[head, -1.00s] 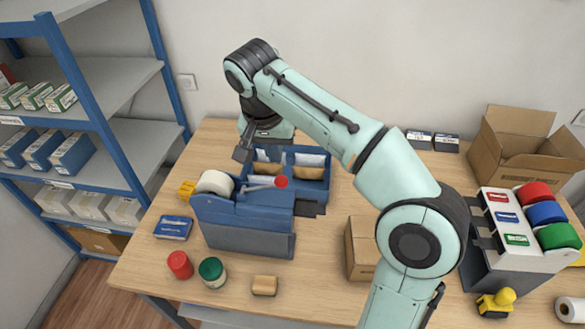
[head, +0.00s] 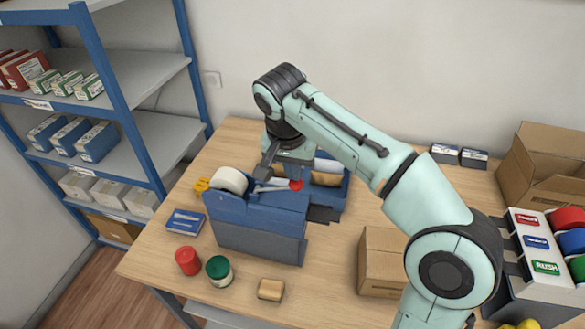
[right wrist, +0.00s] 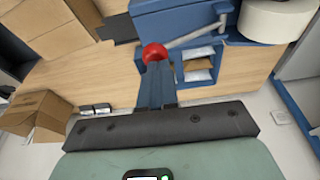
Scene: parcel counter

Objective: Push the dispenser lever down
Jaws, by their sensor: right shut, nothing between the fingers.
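The blue tape dispenser (head: 258,232) stands on the counter with a white roll (head: 229,181) at its left end. Its grey lever (head: 270,189) lies nearly level along the top and ends in a red knob (head: 296,184). In the right wrist view the red knob (right wrist: 154,52) is just beyond my fingertips, with the lever (right wrist: 195,36) running off to the right. My right gripper (head: 303,180) is shut and empty, close behind the knob; whether it touches, I cannot tell. Its fingers (right wrist: 155,70) also show in the right wrist view. My left gripper is out of view.
A blue bin (head: 335,180) with packets stands behind the dispenser. A cardboard box (head: 382,262) is to its right. A blue shelf (head: 105,85) stands left.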

